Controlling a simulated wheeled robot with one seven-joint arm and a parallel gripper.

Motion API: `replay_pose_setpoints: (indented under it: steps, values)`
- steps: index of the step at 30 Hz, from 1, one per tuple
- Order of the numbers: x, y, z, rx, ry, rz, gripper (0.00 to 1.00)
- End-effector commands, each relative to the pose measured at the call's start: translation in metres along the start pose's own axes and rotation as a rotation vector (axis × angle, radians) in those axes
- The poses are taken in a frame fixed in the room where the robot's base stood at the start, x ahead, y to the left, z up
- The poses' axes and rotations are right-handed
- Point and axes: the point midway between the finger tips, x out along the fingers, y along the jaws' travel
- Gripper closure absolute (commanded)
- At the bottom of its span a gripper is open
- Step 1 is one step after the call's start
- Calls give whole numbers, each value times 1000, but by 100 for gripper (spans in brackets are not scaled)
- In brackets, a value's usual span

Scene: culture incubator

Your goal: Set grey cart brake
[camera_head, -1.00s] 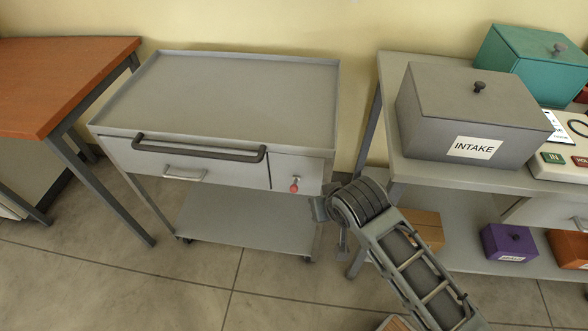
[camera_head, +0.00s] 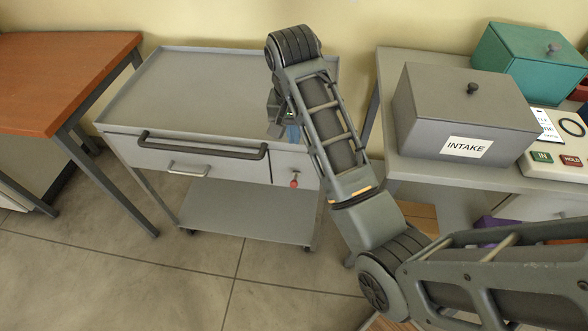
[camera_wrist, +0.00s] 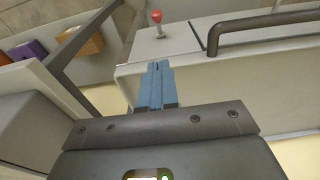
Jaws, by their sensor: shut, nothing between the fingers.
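The grey cart (camera_head: 215,95) stands against the wall, with a flat rimmed top, a drawer and a dark bar handle along its front. A small lever with a red knob (camera_head: 294,183) sits on the panel at the right of its front; it hangs downward. The knob also shows at the top of the wrist view (camera_wrist: 156,17). My gripper (camera_head: 293,134) is above the cart's front right edge, partly hidden by my arm. In the wrist view its blue fingers (camera_wrist: 158,66) are together, empty, and apart from the red knob.
A dark bar handle (camera_head: 203,148) juts from the cart front, left of the lever. An orange-topped table (camera_head: 60,80) stands at left. At right, a grey bench holds an INTAKE box (camera_head: 465,110) and a teal box (camera_head: 530,60). The floor before the cart is clear.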

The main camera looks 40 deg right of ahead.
Motion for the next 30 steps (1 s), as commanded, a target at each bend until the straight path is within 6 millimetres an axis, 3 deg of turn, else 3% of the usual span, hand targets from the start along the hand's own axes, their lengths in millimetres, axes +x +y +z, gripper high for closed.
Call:
replay_pose_setpoints:
  steps: [11, 17, 27, 30]
  values:
    - [11, 0, 0, -1, 1, -1, 100]
    - [38, 1, 1, -2, -2, 2, 100]
    - [104, 1, 1, -3, -1, 2, 100]
    - [116, 1, 10, -3, 0, 1, 100]
